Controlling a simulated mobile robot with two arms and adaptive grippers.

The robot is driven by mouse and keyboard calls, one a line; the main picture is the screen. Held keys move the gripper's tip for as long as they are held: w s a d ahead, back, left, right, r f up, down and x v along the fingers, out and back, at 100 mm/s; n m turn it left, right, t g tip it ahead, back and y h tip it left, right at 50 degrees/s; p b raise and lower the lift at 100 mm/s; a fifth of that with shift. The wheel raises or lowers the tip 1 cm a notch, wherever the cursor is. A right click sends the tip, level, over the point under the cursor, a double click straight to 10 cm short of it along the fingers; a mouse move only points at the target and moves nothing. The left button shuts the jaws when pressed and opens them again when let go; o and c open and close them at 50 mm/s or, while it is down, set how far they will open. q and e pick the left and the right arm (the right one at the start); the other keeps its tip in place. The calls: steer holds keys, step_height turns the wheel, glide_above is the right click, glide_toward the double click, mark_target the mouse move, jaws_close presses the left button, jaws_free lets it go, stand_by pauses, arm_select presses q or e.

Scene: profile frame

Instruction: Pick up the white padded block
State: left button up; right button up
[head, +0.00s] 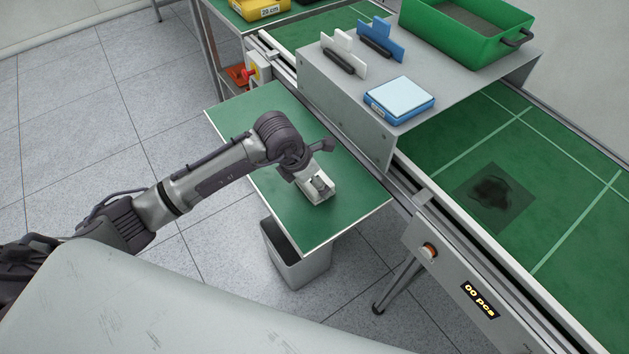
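A small whitish block (326,195) shows at the end of my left arm, over the green side table. My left gripper (319,184) points down at it, with a dark part in the middle. I cannot tell whether the fingers are around the block or closed on it, or whether it touches the table. A white piece with a dark padded roll (344,42) stands on the grey raised shelf, beside a similar blue piece (381,37). I cannot tell which white item is the padded block. My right gripper is out of view.
The green side table (262,108) is otherwise clear. The grey shelf (440,88) carries a blue box with a pale top (401,97) and a green crate (466,40). A green conveyor (560,215) runs below it. A grey bin (300,268) stands under the table.

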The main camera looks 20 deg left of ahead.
arm_select(q)
steer(key=c, duration=0.5)
steer(key=shift+r, duration=0.1)
steer(key=shift+c, duration=0.2)
steer(key=shift+r, duration=0.45)
steer(key=r+b, duration=0.1)
steer(key=d+r+b, duration=0.1)
steer(key=r, duration=0.1)
steer(key=shift+w+d+r, duration=0.1)
steer(key=shift+w+r, duration=0.1)
steer(key=shift+r, duration=0.1)
steer(key=w+d+r+b, duration=0.2)
steer(key=d+r, duration=0.4)
steer(key=d, duration=0.4)
steer(key=shift+w+d+r+b, duration=0.15)
steer(key=shift+w+r+b, duration=0.05)
steer(key=shift+b, duration=0.1)
